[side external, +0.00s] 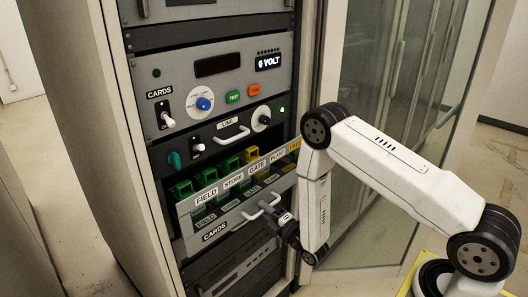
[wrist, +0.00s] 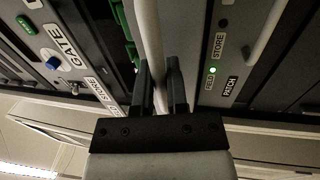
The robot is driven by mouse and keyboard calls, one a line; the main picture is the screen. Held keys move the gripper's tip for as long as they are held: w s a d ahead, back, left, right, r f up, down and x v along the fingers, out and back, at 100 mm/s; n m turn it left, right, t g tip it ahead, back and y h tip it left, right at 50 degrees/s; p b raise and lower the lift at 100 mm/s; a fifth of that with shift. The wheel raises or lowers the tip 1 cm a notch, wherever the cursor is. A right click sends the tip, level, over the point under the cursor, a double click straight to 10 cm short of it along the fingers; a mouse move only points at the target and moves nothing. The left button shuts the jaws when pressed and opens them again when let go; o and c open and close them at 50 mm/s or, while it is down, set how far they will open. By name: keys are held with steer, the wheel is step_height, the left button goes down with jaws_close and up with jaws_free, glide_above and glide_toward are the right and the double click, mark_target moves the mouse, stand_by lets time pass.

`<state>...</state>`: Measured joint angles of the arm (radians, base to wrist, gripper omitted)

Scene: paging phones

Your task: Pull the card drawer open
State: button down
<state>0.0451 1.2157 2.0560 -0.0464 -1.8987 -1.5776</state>
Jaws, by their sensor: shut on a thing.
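The card drawer (side external: 214,232) sits low in the rack and stands out from its face, tilted to the picture's right by perspective. My gripper (side external: 284,222) is at the handle. In the wrist view, my gripper (wrist: 159,70) is shut on the pale handle bar (wrist: 150,35), which runs between its two dark fingers. How far the drawer is out is hard to tell.
Above the drawer are a panel with a second bar handle (side external: 231,134) and a CARDS switch panel with knobs (side external: 203,104) and a display reading 0 VOLT. Another unit (side external: 240,275) lies below. A glass cabinet door (side external: 380,130) stands to the right, behind my arm.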

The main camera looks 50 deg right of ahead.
steer(key=shift+s, duration=0.45)
steer(key=c, duration=0.7)
jaws_free()
steer(key=shift+o, duration=0.2)
